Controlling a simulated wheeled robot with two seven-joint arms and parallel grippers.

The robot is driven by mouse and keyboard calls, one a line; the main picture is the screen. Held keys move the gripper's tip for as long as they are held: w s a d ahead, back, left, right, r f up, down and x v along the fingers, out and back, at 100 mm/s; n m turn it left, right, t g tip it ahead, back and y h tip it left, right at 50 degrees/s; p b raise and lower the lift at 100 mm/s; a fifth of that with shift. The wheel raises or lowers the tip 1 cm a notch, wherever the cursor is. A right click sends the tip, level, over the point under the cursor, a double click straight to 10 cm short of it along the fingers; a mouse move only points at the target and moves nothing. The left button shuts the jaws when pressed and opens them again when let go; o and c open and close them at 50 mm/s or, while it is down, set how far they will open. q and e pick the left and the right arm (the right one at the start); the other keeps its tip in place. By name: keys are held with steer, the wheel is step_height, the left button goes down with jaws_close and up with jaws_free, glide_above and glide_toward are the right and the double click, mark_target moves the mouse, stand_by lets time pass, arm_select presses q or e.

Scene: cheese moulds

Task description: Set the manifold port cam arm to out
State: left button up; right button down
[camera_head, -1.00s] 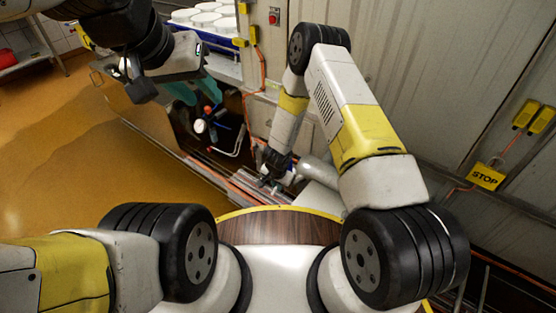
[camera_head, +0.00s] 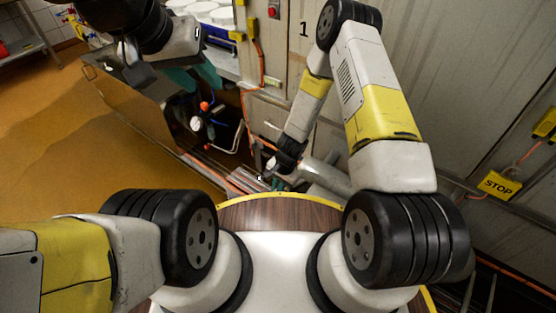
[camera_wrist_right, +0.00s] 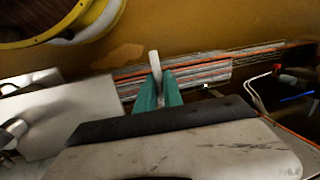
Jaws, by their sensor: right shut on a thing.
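My right gripper (camera_wrist_right: 158,92) shows teal fingers in the right wrist view, shut on a pale grey bar-like arm (camera_wrist_right: 154,62) that sticks out beyond them. I take this bar to be the manifold port cam arm; no out mark is readable. In the head view my right gripper (camera_head: 270,172) is small and dark, low beside a grey pipe (camera_head: 325,175), and the bar there is too small to make out. My left gripper (camera_head: 196,80) has teal fingers that appear apart and empty, in front of an open dark cabinet at the upper left.
White round moulds (camera_head: 205,12) sit in a blue crate at the top. A white gauge and red knob (camera_head: 204,106) stand inside the dark cabinet. Orange cable runs down the metal wall. The tan floor at left is clear.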

steer(key=c, duration=1.5)
jaws_free()
step_height(320, 180, up, 8)
steer(key=d, duration=0.1)
steer(key=shift+s+d+f, duration=0.15)
steer(key=shift+s+f, duration=0.05)
